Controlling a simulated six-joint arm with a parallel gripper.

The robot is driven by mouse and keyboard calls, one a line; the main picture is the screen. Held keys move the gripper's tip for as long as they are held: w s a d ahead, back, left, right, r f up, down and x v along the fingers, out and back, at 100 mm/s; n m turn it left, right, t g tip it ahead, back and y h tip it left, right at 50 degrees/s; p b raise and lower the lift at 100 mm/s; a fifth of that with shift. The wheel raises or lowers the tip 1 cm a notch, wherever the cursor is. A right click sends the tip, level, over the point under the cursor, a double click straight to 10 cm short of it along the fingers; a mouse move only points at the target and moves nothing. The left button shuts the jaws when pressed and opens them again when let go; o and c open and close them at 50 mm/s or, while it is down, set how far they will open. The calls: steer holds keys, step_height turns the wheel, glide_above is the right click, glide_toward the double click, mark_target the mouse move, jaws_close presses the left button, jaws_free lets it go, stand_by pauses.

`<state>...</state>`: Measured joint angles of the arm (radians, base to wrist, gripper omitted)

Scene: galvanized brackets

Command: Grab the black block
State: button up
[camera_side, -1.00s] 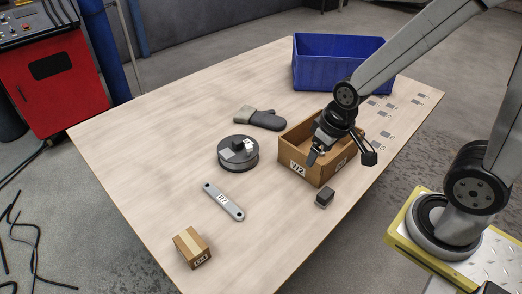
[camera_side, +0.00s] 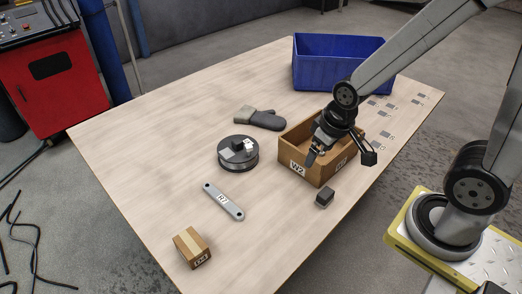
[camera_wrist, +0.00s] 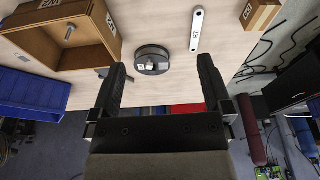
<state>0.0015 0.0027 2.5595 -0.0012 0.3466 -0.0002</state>
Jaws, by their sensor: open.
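A small black block (camera_side: 324,197) sits on the table just in front of the wooden box in the side view. I cannot make it out for sure in the wrist view. My gripper (camera_side: 313,156) is above the near left part of the box, up and left of the block and apart from it. The wrist view shows its two dark fingers (camera_wrist: 161,63) spread wide with nothing held between them. A second small dark piece (camera_side: 237,146) lies on the round dark disc (camera_side: 238,164), beside a pale piece.
The open wooden box (camera_side: 299,170) marked W2 stands under my gripper. A blue bin (camera_side: 325,73) is behind it. A grey glove (camera_side: 260,118), a flat metal bar (camera_side: 224,202) and a small carton (camera_side: 192,247) lie to the left.

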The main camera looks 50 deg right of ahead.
steer(key=w+d+f+t, duration=0.1)
steer(key=w+d+f, duration=0.2)
steer(key=d+f, duration=0.3)
steer(key=t, duration=0.2)
glide_above(331, 196)
steer(key=w, duration=0.1)
steer(key=f, duration=1.3)
steer(key=shift+w+d+f, duration=0.1)
steer(key=shift+w+f, duration=0.1)
steer(key=shift+f, duration=0.15)
steer(key=s+f, duration=0.1)
steer(key=f, duration=0.1)
steer(key=s+f+t, duration=0.1)
steer(key=f, duration=0.1)
steer(key=s+f+m+t, duration=0.1)
steer(key=f, duration=0.1)
steer(key=shift+s+f+y, duration=0.3)
steer(key=shift+s+f, duration=0.05)
steer(key=shift+s+f+t, duration=0.3)
steer(key=shift+f+t, duration=0.25)
steer(key=shift+t, duration=0.25)
steer(key=shift+s+f+t, duration=0.15)
steer(key=shift+f+t, duration=0.1)
steer(key=shift+t, duration=0.45)
steer(key=shift+s+r+n+t+h, duration=0.1)
steer(key=shift+n+t+h, duration=0.1)
steer(key=shift+t, duration=0.55)
steer(key=shift+s+r+n+t+h, duration=0.1)
steer(key=shift+n+t+h, duration=0.1)
steer(key=shift+t, duration=0.55)
